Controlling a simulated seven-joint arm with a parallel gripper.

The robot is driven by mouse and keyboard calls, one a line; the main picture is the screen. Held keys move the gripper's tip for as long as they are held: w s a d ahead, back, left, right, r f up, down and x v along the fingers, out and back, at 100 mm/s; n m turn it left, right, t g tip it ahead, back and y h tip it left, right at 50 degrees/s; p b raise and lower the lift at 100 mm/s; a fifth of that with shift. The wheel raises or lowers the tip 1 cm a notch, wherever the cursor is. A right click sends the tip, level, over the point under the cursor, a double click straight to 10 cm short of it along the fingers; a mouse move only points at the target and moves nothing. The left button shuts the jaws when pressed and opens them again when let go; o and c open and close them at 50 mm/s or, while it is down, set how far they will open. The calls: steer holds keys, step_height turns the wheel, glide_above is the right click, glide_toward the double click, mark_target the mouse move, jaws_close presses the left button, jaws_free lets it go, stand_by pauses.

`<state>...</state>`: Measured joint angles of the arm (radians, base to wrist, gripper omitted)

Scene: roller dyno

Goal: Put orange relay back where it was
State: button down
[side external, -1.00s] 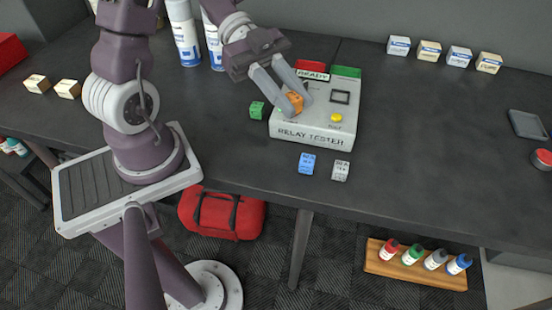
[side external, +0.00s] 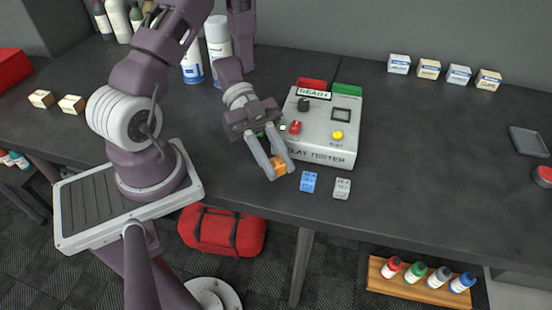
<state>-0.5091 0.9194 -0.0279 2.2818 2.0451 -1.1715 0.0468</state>
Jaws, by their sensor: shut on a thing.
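The orange relay (side external: 280,168) is between the fingertips of my gripper (side external: 276,172), which is shut on it. My gripper points down in front of the left front corner of the relay tester (side external: 322,155), left of the blue relay (side external: 308,182). I cannot tell whether the orange relay touches the table. The grey relay (side external: 342,188) stands right of the blue one. The green relay (side external: 259,133) is mostly hidden behind my gripper. The tester has a READY display, a red part (side external: 295,127) on its top and a yellow button (side external: 338,135).
Spray cans (side external: 219,38) and bottles stand at the back left. Small boxes (side external: 429,68) line the back right. A grey tray (side external: 529,142) and a red button (side external: 542,176) lie at the far right. The table's front edge is close to the relays.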

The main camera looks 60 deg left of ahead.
steer(key=shift+f, duration=0.45)
steer(key=c, duration=1.2)
jaws_free()
steer(key=shift+r, duration=0.15)
steer(key=v, duration=0.8)
steer(key=shift+d+r, duration=0.2)
steer(key=shift+r, duration=0.2)
steer(key=shift+d, duration=0.1)
